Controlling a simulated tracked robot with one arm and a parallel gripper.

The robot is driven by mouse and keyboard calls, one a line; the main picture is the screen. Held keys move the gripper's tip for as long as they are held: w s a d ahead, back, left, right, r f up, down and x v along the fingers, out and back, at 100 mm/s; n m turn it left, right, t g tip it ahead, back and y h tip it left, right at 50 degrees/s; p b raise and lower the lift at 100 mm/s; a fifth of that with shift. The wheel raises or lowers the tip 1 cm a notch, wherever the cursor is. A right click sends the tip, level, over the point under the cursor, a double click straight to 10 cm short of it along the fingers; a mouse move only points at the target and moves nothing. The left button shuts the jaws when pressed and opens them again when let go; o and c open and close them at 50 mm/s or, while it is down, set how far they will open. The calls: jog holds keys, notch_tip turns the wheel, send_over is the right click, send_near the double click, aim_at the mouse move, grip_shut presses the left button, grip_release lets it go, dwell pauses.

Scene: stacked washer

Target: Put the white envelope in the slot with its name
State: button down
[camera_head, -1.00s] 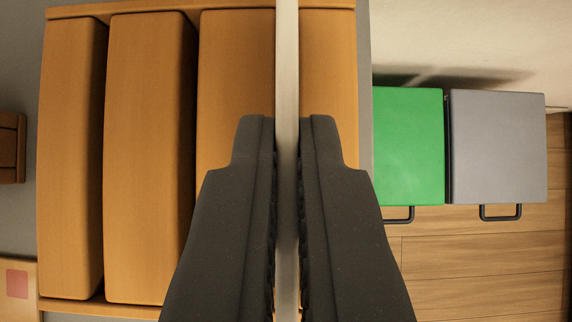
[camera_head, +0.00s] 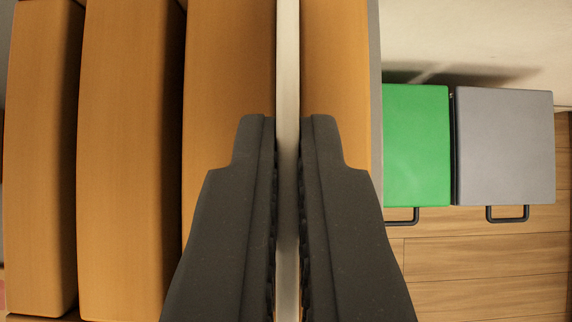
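The white envelope (camera_head: 287,50) shows edge-on as a thin pale strip running from the top edge of the picture down between my fingers. My gripper (camera_head: 287,150) is shut on it, with one dark finger on each side. Behind it is a wooden unit with broad orange-brown panels (camera_head: 130,160), separated by narrow dark gaps that run up and down in the picture. The envelope appears in front of the rightmost part of this unit. I cannot tell whether it touches the wood. No name label is readable, and my fingers hide part of the unit.
To the right of the wooden unit are a green box (camera_head: 416,145) and a grey box (camera_head: 505,145), each with a dark handle. Wood flooring (camera_head: 480,260) and a pale wall (camera_head: 480,35) show around them. The wooden unit fills most of the left side.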

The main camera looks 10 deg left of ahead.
jog(key=c, duration=1.5)
grip_release()
jog(key=shift+c, duration=0.2)
jog(key=v, duration=1.3)
jog(key=shift+s+r, duration=0.2)
jog(key=shift+s, duration=0.05)
jog(key=s+a+r+t, duration=0.15)
jog(key=a+r, duration=0.35)
jog(key=r, duration=0.8)
jog(key=a+r+t, duration=0.2)
jog(key=a+r, duration=0.3)
jog(key=r, duration=0.8)
jog(key=s+a+r+t, duration=0.2)
jog(key=s+a+r, duration=0.3)
jog(key=r, duration=0.4)
jog(key=s+a+r+t, duration=0.2)
jog(key=s+a+r, duration=0.3)
jog(key=r, duration=0.4)
jog(key=shift+r, duration=0.15)
